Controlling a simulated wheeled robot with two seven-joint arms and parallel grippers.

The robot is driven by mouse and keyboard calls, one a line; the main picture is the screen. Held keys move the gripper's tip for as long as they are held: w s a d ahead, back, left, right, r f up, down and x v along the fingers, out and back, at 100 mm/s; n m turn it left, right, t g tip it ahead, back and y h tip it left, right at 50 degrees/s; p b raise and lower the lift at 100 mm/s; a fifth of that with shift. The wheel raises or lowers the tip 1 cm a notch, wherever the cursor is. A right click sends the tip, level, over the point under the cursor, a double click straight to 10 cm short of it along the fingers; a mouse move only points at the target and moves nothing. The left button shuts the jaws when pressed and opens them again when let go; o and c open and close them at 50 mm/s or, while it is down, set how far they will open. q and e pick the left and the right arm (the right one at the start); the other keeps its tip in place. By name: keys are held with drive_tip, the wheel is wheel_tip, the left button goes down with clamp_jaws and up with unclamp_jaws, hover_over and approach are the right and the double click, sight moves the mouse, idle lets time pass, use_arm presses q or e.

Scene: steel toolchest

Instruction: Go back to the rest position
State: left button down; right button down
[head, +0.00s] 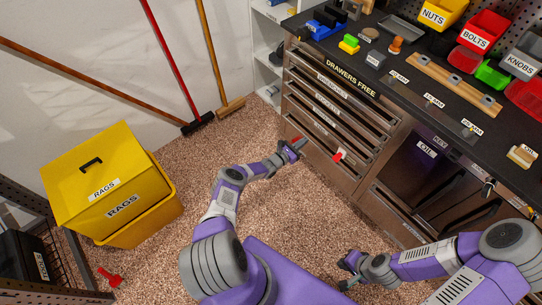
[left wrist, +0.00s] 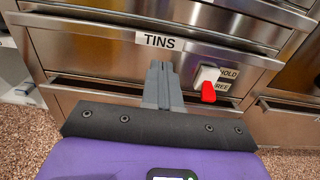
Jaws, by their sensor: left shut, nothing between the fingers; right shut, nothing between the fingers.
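My left gripper (head: 297,146) is in front of the lower drawers of the steel toolchest (head: 330,110). In the left wrist view its fingers (left wrist: 161,85) are together with nothing between them, in front of the drawer labelled TINS (left wrist: 160,41). A red-tipped latch (left wrist: 208,90) sits to the right of the fingers, beside a HOLD/FREE label; it also shows in the head view (head: 338,156). My right gripper (head: 345,263) is low over the carpet at the bottom centre, shut and empty, clear of the chest.
A yellow RAGS bin (head: 165,215) with its lid stands at the left. A broom (head: 230,105) and a red-handled brush (head: 195,123) lean on the wall. The black worktop (head: 400,70) carries bins and parts. The carpet (head: 310,205) between my arms is clear.

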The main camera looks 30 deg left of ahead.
idle(0.5)
use_arm(q)
drive_tip(key=s+d+r+m+g+h, duration=0.1)
drive_tip(key=s+d+m+g+h, duration=0.3)
drive_tip(key=d, duration=0.5)
drive_tip(key=s+d+m+g+h, duration=0.2)
drive_tip(key=d+m+g, duration=0.3)
drive_tip(key=d, duration=0.5)
drive_tip(key=s+d+m+g, duration=0.4)
drive_tip(key=s+d+m, duration=0.15)
drive_tip(key=s, duration=0.25)
drive_tip(key=s+a+r+m+g+y, duration=0.1)
drive_tip(key=s+a+r+m+y, duration=0.1)
drive_tip(key=s+m, duration=0.3)
drive_tip(key=s+a+r+m+g+y, duration=0.1)
drive_tip(key=s+m, duration=0.4)
drive_tip(key=s, duration=0.6)
drive_tip(key=s+a+r+m+g+y, duration=0.1)
drive_tip(key=s+a+r+m+y, duration=0.2)
drive_tip(key=s, duration=0.5)
drive_tip(key=shift+a+r+m+g+y+p, duration=0.2)
drive_tip(key=shift+a+m+g+y+p, duration=0.25)
drive_tip(key=shift+m, duration=0.8)
drive_tip(key=shift+s+d, duration=0.1)
